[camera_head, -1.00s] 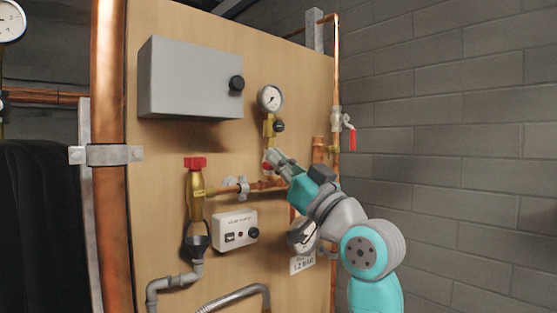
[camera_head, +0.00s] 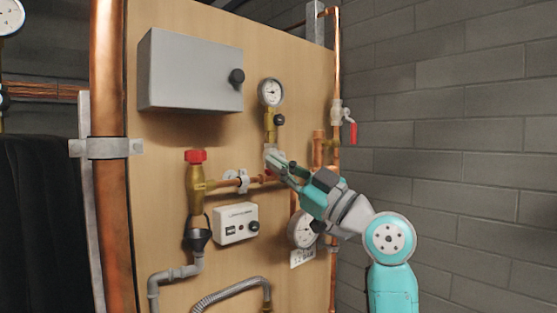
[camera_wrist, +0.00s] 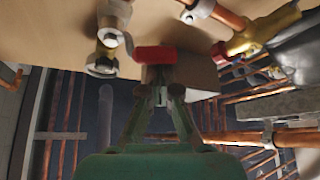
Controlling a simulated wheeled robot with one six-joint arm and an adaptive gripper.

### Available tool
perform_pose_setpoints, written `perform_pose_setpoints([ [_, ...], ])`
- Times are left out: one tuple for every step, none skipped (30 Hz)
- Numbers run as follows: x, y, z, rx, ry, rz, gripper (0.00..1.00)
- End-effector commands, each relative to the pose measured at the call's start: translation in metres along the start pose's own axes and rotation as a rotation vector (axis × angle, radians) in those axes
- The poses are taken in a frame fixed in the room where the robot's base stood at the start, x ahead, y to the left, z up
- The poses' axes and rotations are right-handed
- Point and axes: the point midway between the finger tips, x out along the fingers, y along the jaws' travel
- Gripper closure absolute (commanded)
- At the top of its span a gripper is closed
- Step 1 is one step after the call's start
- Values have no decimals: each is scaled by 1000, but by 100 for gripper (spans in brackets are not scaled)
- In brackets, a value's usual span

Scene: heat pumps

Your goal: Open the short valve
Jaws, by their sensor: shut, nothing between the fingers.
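A valve with a short red handle (camera_wrist: 155,55) and a metal body (camera_wrist: 107,40) is close in front of the wrist camera. In the head view it is mostly hidden behind my gripper (camera_head: 272,158), below the upper gauge. My gripper also shows in the wrist view (camera_wrist: 161,92). Its fingers are together and empty, with the tips right at the red handle's near side. I cannot tell whether they touch it. A second valve with a longer red lever (camera_head: 351,131) is on the right copper pipe, its lever hanging down.
A brass valve with a red cap (camera_head: 195,157) is left of my gripper. A grey box (camera_head: 190,72), an upper gauge (camera_head: 271,92), a lower gauge (camera_head: 302,229) and a white control box (camera_head: 236,223) are on the wooden panel. Open room lies right, before the block wall (camera_head: 450,120).

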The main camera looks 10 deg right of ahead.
Motion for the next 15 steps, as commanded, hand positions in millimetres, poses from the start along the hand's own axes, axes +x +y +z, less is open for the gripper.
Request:
perform_pose_setpoints([
  [-1, 1, 3, -37, -3, -22, 100],
  [-2, 1, 5, -62, -4, -36, 100],
  [-3, 1, 6, -94, -3, -56, 100],
  [-4, 0, 7, -119, -3, -70, 100],
  [-4, 0, 8, -143, -3, -86, 100],
  [-5, 0, 10, -177, -4, -105, 100],
  [-6, 0, 11, -201, -3, -120, 100],
  [-7, 0, 12, -226, -4, -133, 100],
  [-8, 0, 13, -258, -3, -153, 100],
  [-8, 0, 15, -283, -4, -167, 100],
  [-9, 0, 16, -308, -4, -182, 100],
  [-10, 0, 17, -340, -3, -202, 100],
  [-10, 0, 18, -365, -3, -216, 100],
  [-11, 1, 20, -390, -4, -230, 100],
  [-12, 1, 21, -422, -3, -250, 100],
])
